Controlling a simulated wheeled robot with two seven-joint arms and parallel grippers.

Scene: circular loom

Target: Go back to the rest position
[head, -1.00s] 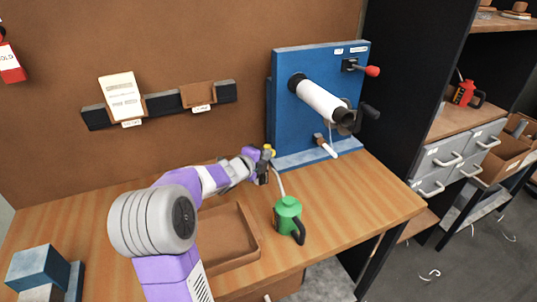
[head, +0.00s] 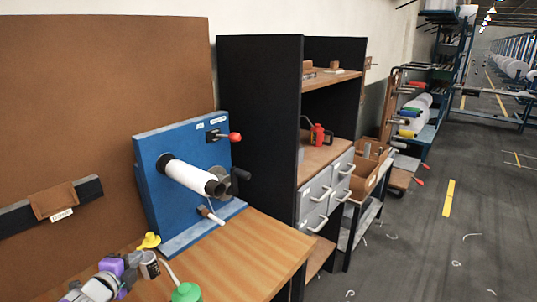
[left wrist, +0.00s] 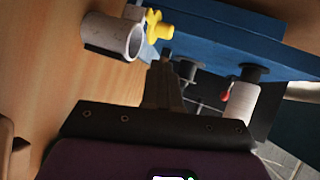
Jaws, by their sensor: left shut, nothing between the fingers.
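My left gripper (head: 134,262) is at the lower left of the head view, above the wooden bench (head: 235,258). In the left wrist view its fingers (left wrist: 165,62) are together with nothing held. A grey hollow cup (left wrist: 110,37) and a yellow knobbed piece (left wrist: 158,26) are just beyond the fingertips, to the left. The head view shows the cup (head: 150,266) and yellow piece (head: 148,241) close to the gripper; contact cannot be told. My right gripper is not in view.
A green can (head: 186,292) is at the bottom edge, close to the gripper. A dark shelf unit (head: 258,120) stands right, then open floor (head: 420,240).

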